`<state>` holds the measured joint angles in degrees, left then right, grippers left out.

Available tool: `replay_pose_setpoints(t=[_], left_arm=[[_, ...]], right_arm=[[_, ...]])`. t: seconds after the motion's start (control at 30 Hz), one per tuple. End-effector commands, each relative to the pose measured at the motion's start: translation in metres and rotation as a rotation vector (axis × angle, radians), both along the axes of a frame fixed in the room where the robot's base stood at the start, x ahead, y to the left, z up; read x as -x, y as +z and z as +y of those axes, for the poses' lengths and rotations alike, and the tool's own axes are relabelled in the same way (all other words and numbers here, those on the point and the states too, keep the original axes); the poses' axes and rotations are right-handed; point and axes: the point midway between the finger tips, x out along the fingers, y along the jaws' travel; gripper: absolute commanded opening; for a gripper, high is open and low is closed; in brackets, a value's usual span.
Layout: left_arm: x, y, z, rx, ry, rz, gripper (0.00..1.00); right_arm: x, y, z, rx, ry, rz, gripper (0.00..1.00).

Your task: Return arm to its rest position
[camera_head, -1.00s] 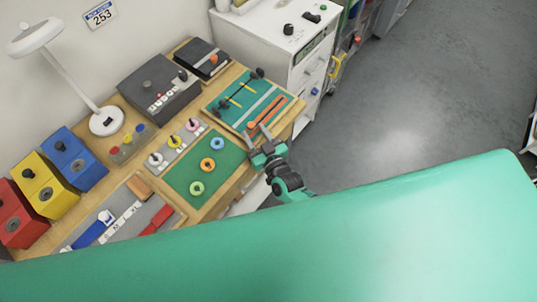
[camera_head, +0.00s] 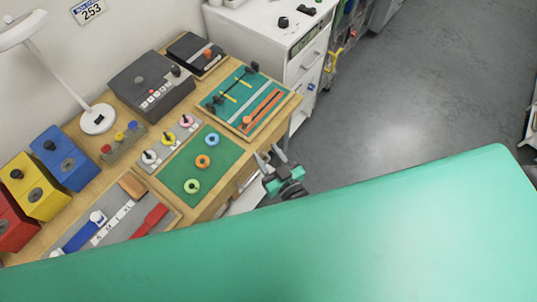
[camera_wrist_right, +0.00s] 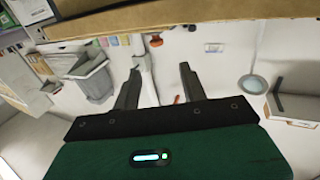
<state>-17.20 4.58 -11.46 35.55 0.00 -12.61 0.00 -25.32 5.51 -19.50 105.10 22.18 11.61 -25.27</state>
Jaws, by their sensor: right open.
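My right gripper (camera_head: 270,157) is open and empty in the head view. It is just off the right edge of the wooden table (camera_head: 222,196), beside the green mat (camera_head: 215,178). In the right wrist view its two dark fingers (camera_wrist_right: 160,88) stand apart with nothing between them. A wooden edge (camera_wrist_right: 130,20) crosses the top of that view. My left gripper is not in view. A large green surface fills the lower part of the head view and hides what is below it.
The mat holds several coloured rings (camera_head: 203,161). A teal tray (camera_head: 233,112) with orange tools lies at the table's far right. A white cabinet (camera_head: 262,35) stands beyond it. The grey floor (camera_head: 410,90) to the right is clear.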

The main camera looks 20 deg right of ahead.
Motion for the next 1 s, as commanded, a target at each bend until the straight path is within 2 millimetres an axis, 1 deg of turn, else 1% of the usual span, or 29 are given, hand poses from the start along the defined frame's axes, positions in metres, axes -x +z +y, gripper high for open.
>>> replay_pose_setpoints(t=[0.27,0.33,0.37,0.4,0.47,0.57,0.6,0.63,0.67,0.7,0.77,0.8,0.87,0.9,0.97,1.0], left_arm=[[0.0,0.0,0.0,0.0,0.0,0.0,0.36],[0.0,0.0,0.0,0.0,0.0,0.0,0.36],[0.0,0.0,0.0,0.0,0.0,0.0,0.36],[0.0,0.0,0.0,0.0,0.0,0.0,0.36],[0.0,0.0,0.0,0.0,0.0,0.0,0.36],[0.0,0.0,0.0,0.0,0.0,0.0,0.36],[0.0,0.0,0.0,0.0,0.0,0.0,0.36],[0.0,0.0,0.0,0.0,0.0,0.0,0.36],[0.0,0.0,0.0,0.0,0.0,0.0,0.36],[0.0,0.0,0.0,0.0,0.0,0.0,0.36],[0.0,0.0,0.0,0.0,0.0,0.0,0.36],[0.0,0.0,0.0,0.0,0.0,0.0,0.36],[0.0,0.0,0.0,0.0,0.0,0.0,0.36],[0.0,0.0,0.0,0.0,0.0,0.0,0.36],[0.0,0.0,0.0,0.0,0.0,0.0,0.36],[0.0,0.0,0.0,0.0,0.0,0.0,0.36]], right_arm=[[0.0,0.0,0.0,0.0,0.0,0.0,0.43],[0.0,-0.003,0.0,0.003,0.001,0.006,0.43],[0.0,-0.007,0.0,0.005,0.002,0.013,0.43],[0.001,-0.015,0.0,0.011,0.004,0.029,0.43],[0.003,-0.037,-0.002,0.027,0.009,0.071,0.43],[0.011,-0.092,-0.007,0.066,0.02,0.183,0.43],[0.017,-0.118,-0.011,0.082,0.024,0.238,0.43],[0.023,-0.139,-0.013,0.097,0.027,0.282,0.43],[0.029,-0.159,-0.017,0.11,0.029,0.327,0.43],[0.038,-0.186,-0.022,0.128,0.032,0.387,0.43],[0.056,-0.227,-0.032,0.154,0.033,0.482,0.43],[0.069,-0.254,-0.039,0.172,0.033,0.549,0.43],[0.092,-0.292,-0.05,0.197,0.031,0.648,0.43],[0.109,-0.316,-0.059,0.213,0.028,0.716,0.43],[0.138,-0.35,-0.072,0.237,0.022,0.818,0.43],[0.159,-0.371,-0.082,0.253,0.016,0.887,0.43]])
